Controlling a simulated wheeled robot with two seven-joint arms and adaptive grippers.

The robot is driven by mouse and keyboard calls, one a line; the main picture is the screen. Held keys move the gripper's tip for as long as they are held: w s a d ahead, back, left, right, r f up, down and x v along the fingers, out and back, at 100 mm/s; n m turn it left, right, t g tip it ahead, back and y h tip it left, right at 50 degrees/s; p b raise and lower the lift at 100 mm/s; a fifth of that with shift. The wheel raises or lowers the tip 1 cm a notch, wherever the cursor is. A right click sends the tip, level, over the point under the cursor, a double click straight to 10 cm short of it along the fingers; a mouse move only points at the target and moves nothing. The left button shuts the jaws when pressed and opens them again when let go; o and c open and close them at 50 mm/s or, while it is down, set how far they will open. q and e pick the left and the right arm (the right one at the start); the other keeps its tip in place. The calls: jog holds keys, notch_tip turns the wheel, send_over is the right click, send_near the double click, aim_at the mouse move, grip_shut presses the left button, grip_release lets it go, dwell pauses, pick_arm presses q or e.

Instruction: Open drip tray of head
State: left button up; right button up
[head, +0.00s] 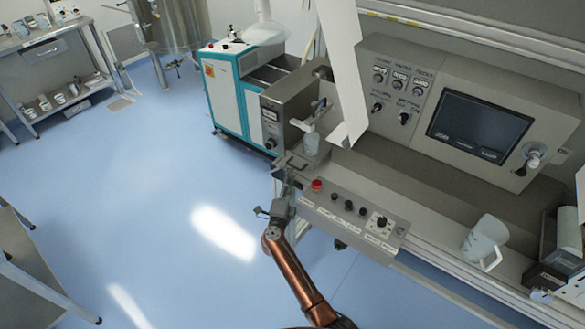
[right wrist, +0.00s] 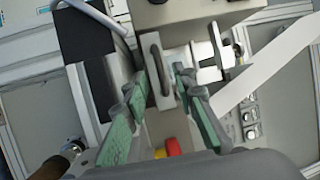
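The drip tray of the head shows in the right wrist view as a narrow grey front with a dark upright handle (right wrist: 158,64). In the head view the tray (head: 291,161) is a small grey part under the coating head (head: 286,108), partly hidden by my gripper. My right gripper (head: 288,180) is just in front of it. In the right wrist view my right gripper (right wrist: 161,86) is open, its green-padded fingers on either side of the handle. I cannot tell whether they touch it. My left gripper is not in view.
A control panel with a red button (head: 316,185) and knobs lies right of my gripper. A white web strip (head: 343,70) hangs down by the head. A pitcher (head: 484,240) stands on the ledge at right. The blue floor at left is clear.

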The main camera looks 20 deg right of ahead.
aim_at(293, 167)
jog(key=x, duration=0.4)
jog(key=shift+w+d+b, duration=0.25)
jog(key=shift+w+b, duration=0.05)
jog(key=shift+w+d+r, duration=0.1)
jog(key=shift+w+d, duration=0.05)
jog(key=shift+w, duration=0.1)
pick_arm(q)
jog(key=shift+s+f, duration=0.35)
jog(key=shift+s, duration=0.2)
pick_arm(e)
jog(key=shift+c, duration=0.4)
jog(key=c, duration=0.5)
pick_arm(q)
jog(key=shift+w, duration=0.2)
pick_arm(e)
grip_shut()
